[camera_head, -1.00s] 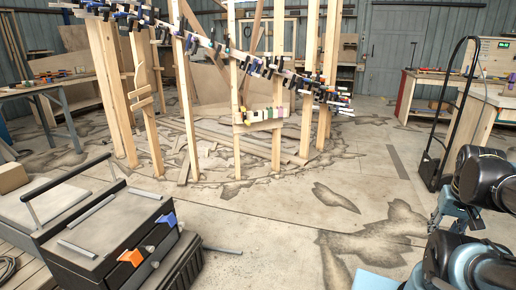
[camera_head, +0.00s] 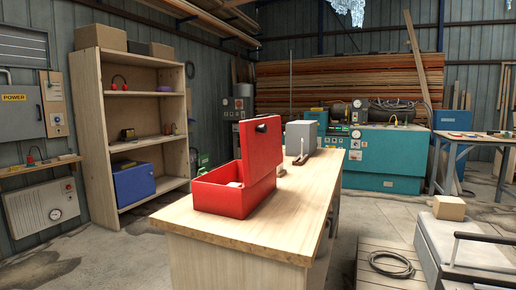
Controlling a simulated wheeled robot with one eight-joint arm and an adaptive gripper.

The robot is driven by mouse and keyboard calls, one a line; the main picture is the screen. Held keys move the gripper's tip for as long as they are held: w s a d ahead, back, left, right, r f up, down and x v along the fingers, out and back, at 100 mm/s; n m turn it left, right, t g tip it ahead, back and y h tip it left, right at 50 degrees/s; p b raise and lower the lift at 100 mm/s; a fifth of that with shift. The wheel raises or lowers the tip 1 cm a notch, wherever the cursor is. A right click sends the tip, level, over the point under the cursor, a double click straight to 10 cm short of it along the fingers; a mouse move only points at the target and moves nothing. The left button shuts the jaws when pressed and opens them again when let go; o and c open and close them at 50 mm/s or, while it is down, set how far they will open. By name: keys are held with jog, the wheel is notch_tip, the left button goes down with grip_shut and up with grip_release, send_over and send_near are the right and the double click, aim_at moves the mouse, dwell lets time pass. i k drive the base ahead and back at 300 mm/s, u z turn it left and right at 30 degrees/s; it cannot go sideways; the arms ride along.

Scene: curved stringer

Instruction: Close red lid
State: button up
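A red box (camera_head: 222,196) sits on the wooden-topped workbench (camera_head: 262,239), near its front left part. Its red lid (camera_head: 261,150) stands open, raised upright at the box's right side, with a small dark latch near its top. Something pale shows inside the box, too small to tell. My gripper is not in view, and no part of my arm shows near the box.
A grey box-like thing (camera_head: 301,137) stands farther back on the bench. A wooden shelf (camera_head: 99,127) with a blue case (camera_head: 133,184) is at left. A teal machine (camera_head: 388,160) stands behind. A pallet with a coiled cable (camera_head: 391,264) lies at right; floor shows left of the bench.

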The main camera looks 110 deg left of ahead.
aim_at(260, 137)
jog(key=u, duration=4)
jog(key=i, duration=1)
jog(key=u, duration=0.85)
